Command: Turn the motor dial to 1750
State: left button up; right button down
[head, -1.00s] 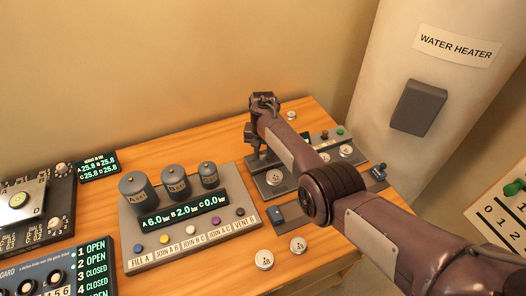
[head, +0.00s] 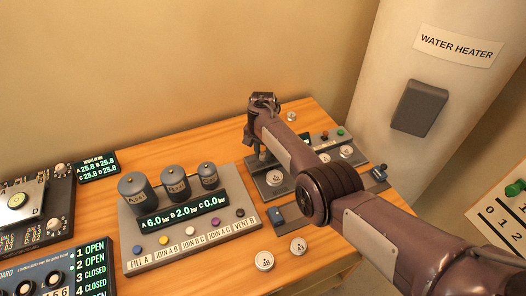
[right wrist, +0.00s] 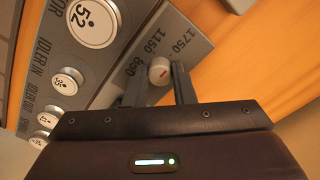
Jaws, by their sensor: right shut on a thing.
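The motor dial (right wrist: 159,68) is a small pale knob with a red mark, seen in the right wrist view. It sits on a grey panel (right wrist: 172,32) beside the printed values 850, 1150 and 1750. My right gripper (right wrist: 158,80) is shut on the knob, one finger on each side. I cannot tell for certain which value the red mark points to. In the head view my right gripper (head: 258,155) is low over the panel's far left part, and my arm hides the dial there. My left gripper is in neither current view.
White numbered discs, one marked 52 (right wrist: 93,22), stand on the same panel. A tank console (head: 190,231) with a green display stands to its left. The water heater (head: 420,70) rises to the right. Bare wooden tabletop (head: 115,190) shows around the consoles.

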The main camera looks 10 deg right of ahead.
aim_at(263, 154)
jog(key=c, duration=1.2)
grip_release()
jog(key=shift+r, duration=0.1)
notch_tip(263, 154, up, 8)
jog(key=shift+f+p, duration=0.15)
jog(key=shift+p, duration=0.15)
